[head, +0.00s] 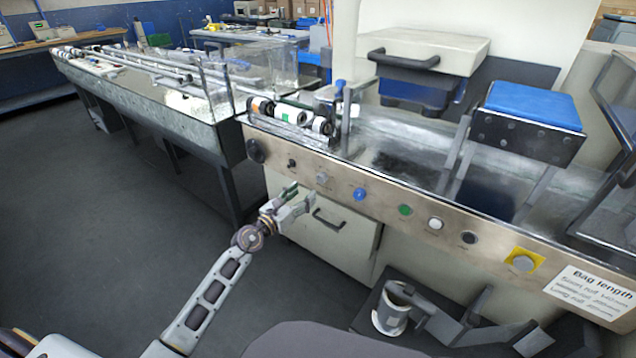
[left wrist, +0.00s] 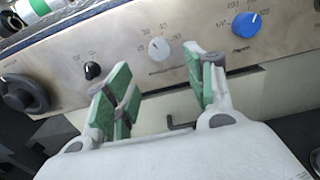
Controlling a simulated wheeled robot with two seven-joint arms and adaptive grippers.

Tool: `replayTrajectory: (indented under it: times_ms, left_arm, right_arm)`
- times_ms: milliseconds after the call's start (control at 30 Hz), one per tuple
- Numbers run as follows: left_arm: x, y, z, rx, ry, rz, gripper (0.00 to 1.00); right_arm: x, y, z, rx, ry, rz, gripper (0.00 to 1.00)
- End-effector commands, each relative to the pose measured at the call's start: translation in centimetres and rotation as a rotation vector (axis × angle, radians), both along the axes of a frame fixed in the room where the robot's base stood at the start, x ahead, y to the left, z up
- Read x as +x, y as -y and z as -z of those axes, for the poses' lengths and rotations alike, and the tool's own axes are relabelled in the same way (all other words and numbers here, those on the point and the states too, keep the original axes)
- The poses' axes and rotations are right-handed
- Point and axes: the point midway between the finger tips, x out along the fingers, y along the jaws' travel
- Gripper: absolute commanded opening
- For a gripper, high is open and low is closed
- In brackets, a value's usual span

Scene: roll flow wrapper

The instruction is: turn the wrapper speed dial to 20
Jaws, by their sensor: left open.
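A steel control panel on the wrapper carries a row of dials. A grey-white dial (head: 322,177) with a printed scale sits left of a blue dial (head: 359,194). Both show larger in the left wrist view, the grey-white dial (left wrist: 158,48) near the top middle and the blue dial (left wrist: 247,24) at upper right. The label under the grey-white dial is too blurred to read, and its exact setting is unclear. My left gripper (head: 301,193) is open and empty, just in front of and below the grey-white dial. Its green-padded fingers (left wrist: 160,75) are apart. My right gripper does not show.
A small black knob (left wrist: 92,70) and a large black knob (left wrist: 23,90) are left of the grey-white dial. A green button (head: 405,210) and a yellow-backed button (head: 523,262) are farther right. A drawer handle (head: 328,220) sticks out below the panel. The floor at left is clear.

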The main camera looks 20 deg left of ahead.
Motion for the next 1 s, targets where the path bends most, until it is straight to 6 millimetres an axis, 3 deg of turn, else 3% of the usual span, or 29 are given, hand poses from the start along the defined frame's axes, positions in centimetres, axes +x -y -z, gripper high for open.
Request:
replayTrajectory:
  times_ms: [767, 1000]
  left_arm:
    - [6.1, 2.3, 0.0, -0.002, 0.002, 0.0, 0.54]
    - [7.7, 2.8, 0.0, -0.002, 0.002, 0.0, 0.54]
  right_arm:
    - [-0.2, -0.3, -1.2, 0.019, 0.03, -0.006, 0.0]
    - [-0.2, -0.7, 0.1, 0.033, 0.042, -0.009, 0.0]
